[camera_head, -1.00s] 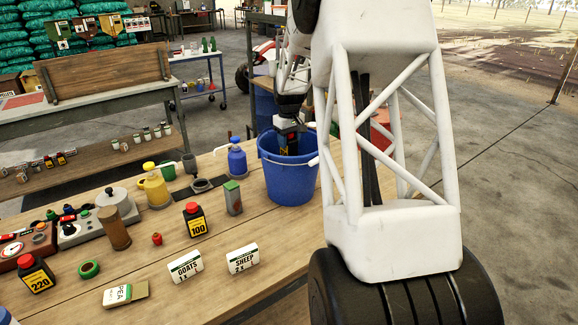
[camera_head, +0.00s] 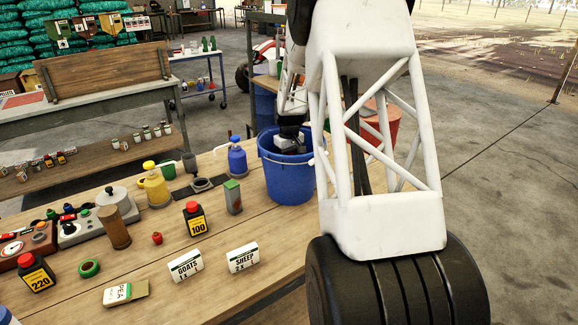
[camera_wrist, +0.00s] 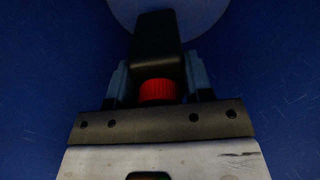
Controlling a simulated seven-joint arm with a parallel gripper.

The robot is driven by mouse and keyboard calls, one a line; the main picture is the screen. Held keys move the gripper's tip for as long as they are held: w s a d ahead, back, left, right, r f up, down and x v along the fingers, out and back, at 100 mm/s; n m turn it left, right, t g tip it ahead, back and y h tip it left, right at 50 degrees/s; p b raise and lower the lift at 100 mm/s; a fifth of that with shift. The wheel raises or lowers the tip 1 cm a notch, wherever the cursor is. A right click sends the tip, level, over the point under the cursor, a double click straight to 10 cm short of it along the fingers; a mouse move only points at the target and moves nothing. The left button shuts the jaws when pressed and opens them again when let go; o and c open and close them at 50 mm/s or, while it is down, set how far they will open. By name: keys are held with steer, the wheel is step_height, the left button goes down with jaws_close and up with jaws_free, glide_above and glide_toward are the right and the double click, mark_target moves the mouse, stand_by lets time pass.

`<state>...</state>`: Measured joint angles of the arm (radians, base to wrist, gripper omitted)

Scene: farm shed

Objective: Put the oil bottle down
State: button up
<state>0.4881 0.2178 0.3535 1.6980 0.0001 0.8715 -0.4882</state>
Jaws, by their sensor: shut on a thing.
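My gripper (camera_wrist: 157,82) is shut on a black bottle (camera_wrist: 157,42) with a red cap, seen between the two fingers in the wrist view. This is the oil bottle. Dark blue walls surround it there. In the head view my wrist reaches down into the blue bucket (camera_head: 288,183); the fingers and the held bottle are hidden behind its wall. Whether the bottle touches the bucket's bottom, I cannot tell.
The bucket stands at the right of the wooden bench. Left of it are a blue bottle (camera_head: 237,160), a green-topped tin (camera_head: 233,197) and black bottles marked 100 (camera_head: 196,220) and 220 (camera_head: 36,275). A red container (camera_head: 385,125) is behind my arm.

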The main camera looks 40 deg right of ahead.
steer(key=shift+f, duration=1.55)
steer(key=shift+f, duration=0.15)
steer(key=o, duration=1)
steer(key=shift+o, duration=0.2)
steer(key=shift+r, duration=6.15)
